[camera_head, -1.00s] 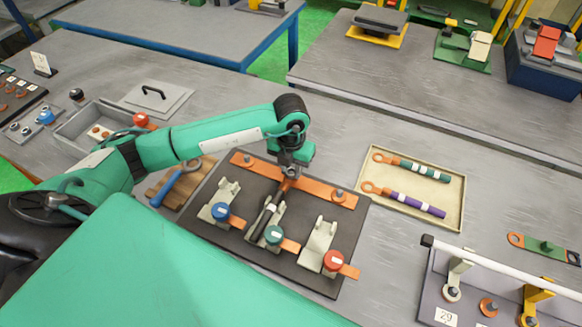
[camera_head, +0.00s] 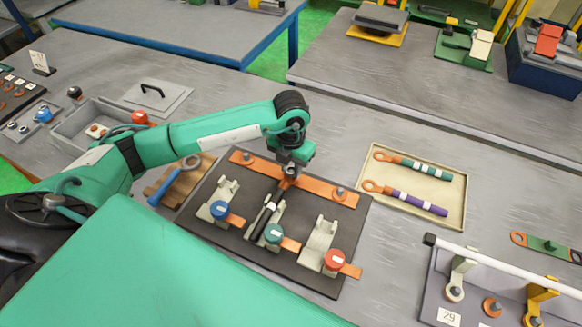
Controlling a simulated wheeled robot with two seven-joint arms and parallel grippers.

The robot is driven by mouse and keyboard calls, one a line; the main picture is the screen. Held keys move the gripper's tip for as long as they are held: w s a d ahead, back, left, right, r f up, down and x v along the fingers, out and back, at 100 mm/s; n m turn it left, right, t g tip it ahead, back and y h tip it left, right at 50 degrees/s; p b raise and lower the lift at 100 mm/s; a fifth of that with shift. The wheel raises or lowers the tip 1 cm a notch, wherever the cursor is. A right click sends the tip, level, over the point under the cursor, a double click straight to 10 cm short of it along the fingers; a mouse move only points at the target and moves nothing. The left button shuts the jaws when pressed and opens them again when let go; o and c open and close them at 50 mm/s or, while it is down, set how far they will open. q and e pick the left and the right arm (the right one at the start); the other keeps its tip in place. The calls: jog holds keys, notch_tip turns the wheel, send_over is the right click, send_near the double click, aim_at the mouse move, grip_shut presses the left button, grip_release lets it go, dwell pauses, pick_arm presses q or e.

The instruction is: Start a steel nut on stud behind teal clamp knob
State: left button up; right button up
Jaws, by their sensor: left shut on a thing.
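The teal clamp knob (camera_head: 273,234) is the middle of three clamps on a dark base plate (camera_head: 238,240). A black lead (camera_head: 264,217) lies in its clamp and runs back to the copper bar (camera_head: 322,192). My left gripper (camera_head: 290,172) points down over the middle of this bar, behind the teal knob. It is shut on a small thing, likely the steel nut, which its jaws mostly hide. The stud beneath is hidden too, and I cannot tell whether nut and stud touch. My right gripper is not in view.
A blue knob (camera_head: 219,209) and a red knob (camera_head: 334,259) flank the teal one. A blue-handled wrench (camera_head: 172,183) lies at left near an open grey bin (camera_head: 72,139). A tray (camera_head: 455,210) with two banded leads stands at right. A railed fixture (camera_head: 480,262) is at lower right.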

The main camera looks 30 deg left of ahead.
pick_arm(q)
jog(key=shift+s+f+m+b, duration=0.1)
jog(key=shift+f+m+b, duration=0.1)
jog(key=shift+m+b, duration=0.65)
jog(key=shift+s+f+m+b, duration=0.15)
jog(key=shift+m+b, duration=0.45)
jog(key=shift+m, duration=0.45)
jog(key=shift+w+r+m+b, duration=0.1)
jog(key=shift+m+b, duration=0.2)
jog(key=shift+m, duration=0.2)
jog(key=o, duration=0.9)
jog(key=shift+w, duration=0.1)
jog(key=shift+o, duration=0.2)
jog(key=shift+r, duration=0.1)
jog(key=shift+r, duration=0.1)
jog(key=shift+r+p, duration=1.7)
jog(key=shift+r, duration=1.75)
